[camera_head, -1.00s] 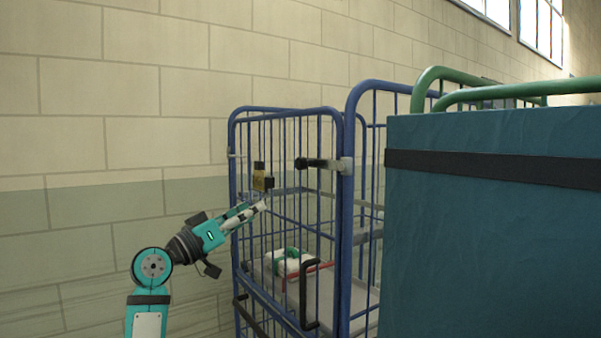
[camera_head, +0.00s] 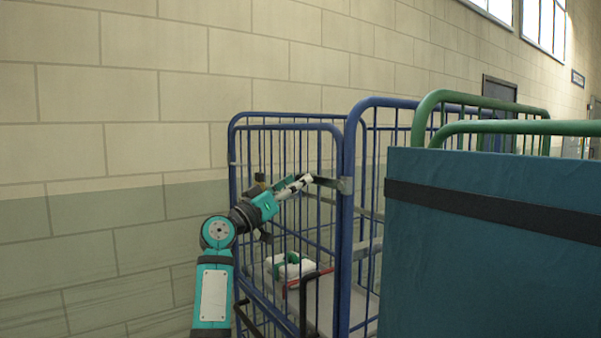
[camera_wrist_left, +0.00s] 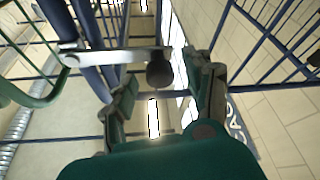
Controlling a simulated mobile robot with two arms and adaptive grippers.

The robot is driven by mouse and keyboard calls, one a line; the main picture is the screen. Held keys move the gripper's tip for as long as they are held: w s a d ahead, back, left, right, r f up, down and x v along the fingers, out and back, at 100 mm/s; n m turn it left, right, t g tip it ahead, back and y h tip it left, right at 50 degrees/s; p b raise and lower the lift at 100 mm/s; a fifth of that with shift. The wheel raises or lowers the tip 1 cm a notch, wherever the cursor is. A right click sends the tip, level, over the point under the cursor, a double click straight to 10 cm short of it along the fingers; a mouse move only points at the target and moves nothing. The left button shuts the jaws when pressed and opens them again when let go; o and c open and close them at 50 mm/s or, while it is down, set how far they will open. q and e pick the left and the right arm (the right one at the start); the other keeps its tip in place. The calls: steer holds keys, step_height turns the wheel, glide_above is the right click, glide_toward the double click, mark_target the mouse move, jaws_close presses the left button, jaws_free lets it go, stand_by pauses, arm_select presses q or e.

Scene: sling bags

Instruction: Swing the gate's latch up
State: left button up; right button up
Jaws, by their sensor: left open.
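The gate's latch (camera_head: 328,183) is a dark arm with a pale metal bracket on the blue cage's post. It lies about level across the gate (camera_head: 290,220). In the left wrist view it is a metal bar ending in a dark round knob (camera_wrist_left: 159,73). My left gripper (camera_head: 304,180) is open at the latch's free end. In the wrist view the knob appears between its two fingers, with visible gaps on both sides. The gripper hides part of the knob end in the head view. My right gripper is not in view.
A blue-green box (camera_head: 490,240) with a black strap stands close at right, before green rails (camera_head: 480,100). A white and green bundle (camera_head: 290,267) and a red bar are inside the cage. A block wall (camera_head: 90,150) runs behind and left.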

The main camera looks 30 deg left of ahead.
arm_select(q)
steer(key=shift+x, duration=0.95)
jaws_close()
